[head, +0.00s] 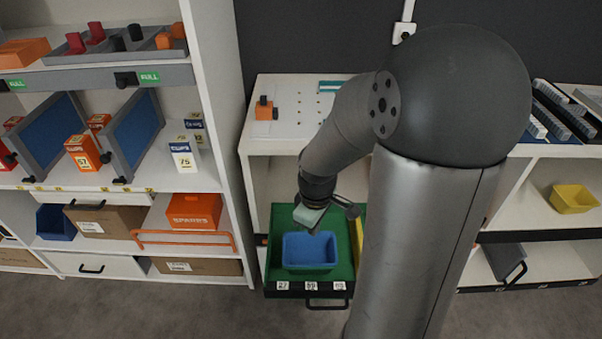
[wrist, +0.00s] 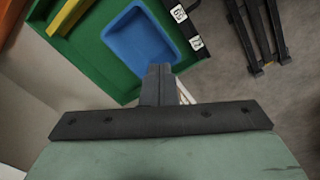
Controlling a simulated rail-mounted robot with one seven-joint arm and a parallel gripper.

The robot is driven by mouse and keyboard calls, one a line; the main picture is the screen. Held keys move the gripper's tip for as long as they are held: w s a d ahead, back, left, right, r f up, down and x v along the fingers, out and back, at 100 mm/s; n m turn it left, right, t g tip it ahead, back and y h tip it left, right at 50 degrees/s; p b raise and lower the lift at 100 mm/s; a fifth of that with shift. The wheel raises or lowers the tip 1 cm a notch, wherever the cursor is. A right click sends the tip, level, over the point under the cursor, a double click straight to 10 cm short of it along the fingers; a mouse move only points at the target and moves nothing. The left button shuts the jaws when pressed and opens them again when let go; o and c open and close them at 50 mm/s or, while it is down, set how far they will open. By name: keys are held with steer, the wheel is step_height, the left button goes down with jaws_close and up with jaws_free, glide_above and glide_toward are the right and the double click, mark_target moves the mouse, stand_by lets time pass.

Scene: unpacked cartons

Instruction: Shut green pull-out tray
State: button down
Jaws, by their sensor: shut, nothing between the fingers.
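The green pull-out tray (head: 343,262) sticks out from the lower part of the white middle cabinet in the head view. Its black front carries number labels and a dark handle (head: 326,303). A blue bin (head: 309,251) sits in it, with a yellow piece at its right side. My gripper (head: 308,226) hangs over the tray near the blue bin, its fingertips hard to make out there. In the wrist view the shut, empty fingers (wrist: 157,84) point toward the blue bin (wrist: 140,40) and the green tray (wrist: 88,60). I cannot tell whether they touch the bin.
The white cabinet (head: 262,142) has a top with an orange block (head: 264,110). A shelf unit with boxes stands at the left. Shelves with a yellow bin (head: 574,198) stand at the right. Grey floor (head: 215,305) is clear in front.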

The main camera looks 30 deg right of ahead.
steer(key=w+d+f+n+t+y+b, duration=0.25)
steer(key=w+d+f+b, duration=0.2)
steer(key=d+f, duration=0.5)
steer(key=n+t+b, duration=0.3)
steer(key=t+b, duration=0.1)
steer(key=b, duration=0.2)
glide_above(335, 228)
steer(key=shift+m+h, duration=0.25)
steer(key=shift+h, duration=0.1)
step_height(335, 228, down, 12)
steer(key=w, duration=0.1)
steer(key=w+d, duration=0.1)
steer(key=w, duration=0.1)
steer(key=shift+d+r, duration=0.1)
steer(key=shift+d, duration=0.2)
steer(key=shift+w+d, duration=0.15)
steer(key=shift+w, duration=0.2)
steer(key=shift+w+d+r, duration=0.1)
